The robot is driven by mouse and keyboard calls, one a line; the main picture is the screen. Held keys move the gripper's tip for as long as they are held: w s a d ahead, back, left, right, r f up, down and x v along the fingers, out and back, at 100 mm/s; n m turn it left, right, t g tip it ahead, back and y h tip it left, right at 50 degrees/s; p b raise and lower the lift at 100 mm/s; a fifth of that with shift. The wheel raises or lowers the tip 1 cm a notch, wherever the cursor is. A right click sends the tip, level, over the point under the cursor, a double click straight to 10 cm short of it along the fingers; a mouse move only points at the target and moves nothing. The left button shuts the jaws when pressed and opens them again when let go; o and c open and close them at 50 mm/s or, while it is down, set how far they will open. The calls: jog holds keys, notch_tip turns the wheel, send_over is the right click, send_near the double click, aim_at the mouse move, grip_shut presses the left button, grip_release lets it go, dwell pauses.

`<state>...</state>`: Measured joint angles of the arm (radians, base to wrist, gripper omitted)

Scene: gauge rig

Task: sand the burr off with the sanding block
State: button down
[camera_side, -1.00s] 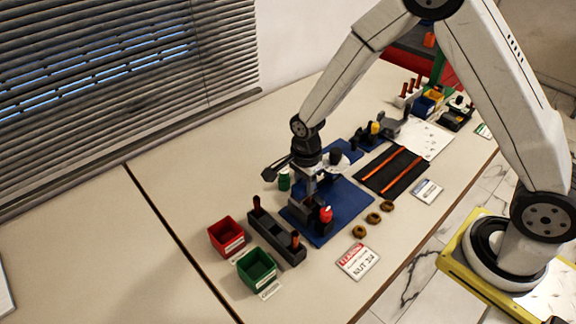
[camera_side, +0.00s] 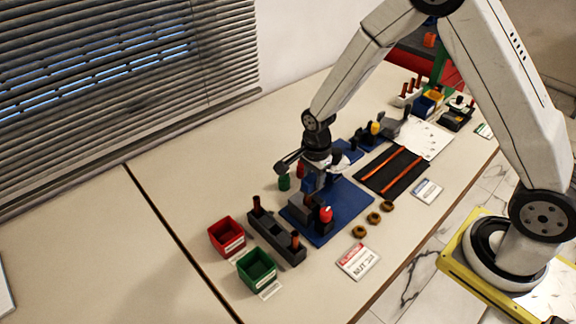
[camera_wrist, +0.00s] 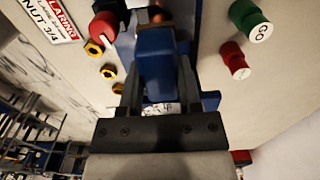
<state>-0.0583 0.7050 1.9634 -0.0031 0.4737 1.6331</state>
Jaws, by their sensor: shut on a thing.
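My gripper (camera_wrist: 155,85) is shut on a blue block (camera_wrist: 156,65), which I take to be the sanding block. In the side view my gripper (camera_side: 312,178) holds it just above a grey fixture (camera_side: 300,208) with a red knob (camera_side: 326,214) on the blue mat (camera_side: 345,205). In the wrist view a copper-coloured part (camera_wrist: 157,14) shows just past the block's far end, partly hidden by it. I cannot tell whether block and part touch. The burr itself cannot be made out.
A dark rack (camera_side: 272,236) with copper pins, a red bin (camera_side: 227,236) and a green bin (camera_side: 257,268) stand left. Brass nuts (camera_side: 373,218) lie in front. Green (camera_wrist: 250,20) and red (camera_wrist: 235,60) gauge cylinders stand close by. A black tray (camera_side: 385,182) holds copper rods.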

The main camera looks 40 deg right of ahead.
aim_at(306, 183)
jog(key=shift+s+f, duration=0.1)
dwell(0.3)
jog(key=shift+a, duration=1.6)
jog(key=shift+d, duration=0.1)
jog(key=shift+d, duration=1.55)
jog(key=shift+a, duration=1.65)
jog(key=shift+d, duration=0.1)
jog(key=shift+d, duration=0.75)
